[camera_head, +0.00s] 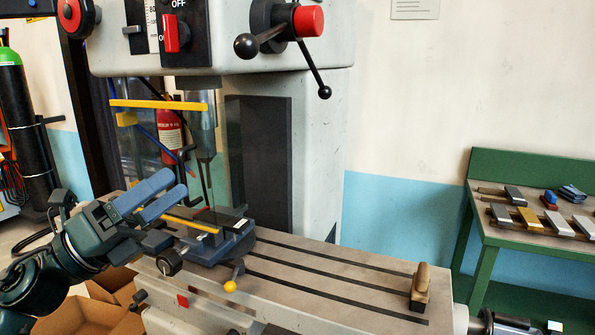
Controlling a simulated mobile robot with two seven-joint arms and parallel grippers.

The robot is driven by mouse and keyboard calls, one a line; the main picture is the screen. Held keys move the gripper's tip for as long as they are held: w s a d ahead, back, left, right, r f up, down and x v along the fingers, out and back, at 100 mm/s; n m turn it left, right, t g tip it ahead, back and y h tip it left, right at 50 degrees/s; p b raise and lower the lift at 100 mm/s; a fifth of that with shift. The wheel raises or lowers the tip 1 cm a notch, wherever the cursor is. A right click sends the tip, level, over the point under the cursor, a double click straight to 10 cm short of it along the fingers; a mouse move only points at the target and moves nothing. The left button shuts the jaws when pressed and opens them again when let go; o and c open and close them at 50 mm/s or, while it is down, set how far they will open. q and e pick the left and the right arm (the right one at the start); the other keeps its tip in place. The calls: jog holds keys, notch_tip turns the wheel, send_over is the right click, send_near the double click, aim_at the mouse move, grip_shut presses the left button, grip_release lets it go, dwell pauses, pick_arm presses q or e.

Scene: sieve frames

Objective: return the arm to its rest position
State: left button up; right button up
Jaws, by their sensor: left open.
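My left arm (50,262) comes in from the lower left. My left gripper (172,192) has two blue fingers, parted, with nothing seen between them. It points up and to the right, in front of the drill press and near the vise (225,245) on the machine table. My right gripper is not in view.
The drill press (210,45) stands over the slotted table (330,272), its clear guard and yellow bar (158,105) close to my gripper. A wooden-handled brush (420,287) stands at the table's right end. A green bench (520,238) with tools is at right. Cardboard boxes (85,318) lie below.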

pick_arm(q)
notch_tip(320, 180, down, 25)
jog(key=n+t+y+p, duration=0.2)
jog(key=n+t+y, duration=0.4)
jog(key=n+y, duration=1.3)
jog(key=s+d+f+n+g+h, duration=0.3)
jog(key=s+f+n+g, duration=0.5)
jog(key=s+f+n, duration=0.8)
notch_tip(320, 180, down, 4)
jog(key=shift+d+r+n, duration=0.15)
jog(key=shift+d+n, duration=0.45)
jog(key=shift+n, duration=0.1)
